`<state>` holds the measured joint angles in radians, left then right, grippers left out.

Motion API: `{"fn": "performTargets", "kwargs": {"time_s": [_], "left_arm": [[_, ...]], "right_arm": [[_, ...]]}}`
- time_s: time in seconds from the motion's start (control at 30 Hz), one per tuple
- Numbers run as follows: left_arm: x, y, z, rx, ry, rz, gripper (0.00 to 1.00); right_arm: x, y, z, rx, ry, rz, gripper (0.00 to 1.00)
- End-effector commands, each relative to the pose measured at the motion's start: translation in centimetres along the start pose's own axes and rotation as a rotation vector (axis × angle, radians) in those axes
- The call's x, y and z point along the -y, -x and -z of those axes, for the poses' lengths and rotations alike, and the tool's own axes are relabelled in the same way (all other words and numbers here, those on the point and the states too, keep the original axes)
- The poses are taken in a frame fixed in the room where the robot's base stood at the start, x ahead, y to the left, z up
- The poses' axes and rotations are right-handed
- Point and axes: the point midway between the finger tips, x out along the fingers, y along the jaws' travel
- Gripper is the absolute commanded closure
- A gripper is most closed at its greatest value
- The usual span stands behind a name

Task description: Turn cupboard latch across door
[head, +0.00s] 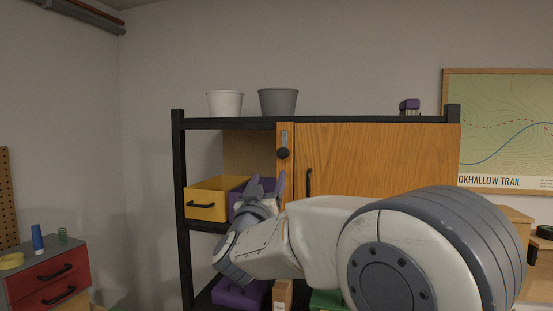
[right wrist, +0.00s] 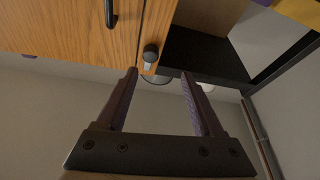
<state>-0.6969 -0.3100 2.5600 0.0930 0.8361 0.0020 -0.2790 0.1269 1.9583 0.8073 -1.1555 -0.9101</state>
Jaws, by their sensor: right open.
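The wooden cupboard door (head: 375,155) looks closed, with a black bar handle (head: 308,183) near its left edge. The latch (head: 284,138) is a grey strip with a dark round knob, standing upright on the narrow wooden post left of the door. My right gripper (head: 267,184) is open and empty, below the latch, fingers pointing up. In the right wrist view the picture is turned over; the latch knob (right wrist: 150,54) shows just beyond the open fingertips (right wrist: 160,73), nearer the left finger, apart from both. The door handle (right wrist: 110,12) shows there too. My left gripper is not in view.
An open shelf bay left of the post holds a yellow bin (head: 208,201) and a purple bin (head: 238,207), close behind my right gripper. Two pots, white (head: 225,103) and grey (head: 278,101), stand on top. My right arm hides the lower right shelf. A red drawer unit (head: 55,275) stands left.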

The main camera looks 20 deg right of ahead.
Motion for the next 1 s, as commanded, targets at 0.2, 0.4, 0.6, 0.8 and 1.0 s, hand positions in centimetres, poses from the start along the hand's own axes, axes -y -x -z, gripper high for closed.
{"fn": "performTargets", "kwargs": {"time_s": [0.2,0.4,0.6,0.8,1.0], "left_arm": [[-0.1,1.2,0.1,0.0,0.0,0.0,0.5],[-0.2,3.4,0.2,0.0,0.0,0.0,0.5],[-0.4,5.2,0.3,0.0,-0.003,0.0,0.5],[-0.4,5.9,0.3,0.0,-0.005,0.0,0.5],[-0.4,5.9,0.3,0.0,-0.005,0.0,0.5]], "right_arm": [[-1.3,-2.1,0.7,-0.019,0.018,-0.06,0.31],[-1.6,-5.9,0.9,-0.018,0.017,-0.058,0.31],[-1.6,-9.2,0.9,-0.019,0.016,-0.055,0.31],[-1.6,-10.7,0.7,-0.019,0.015,-0.053,0.31],[-1.6,-10.8,0.6,-0.019,0.014,-0.052,0.31]]}}
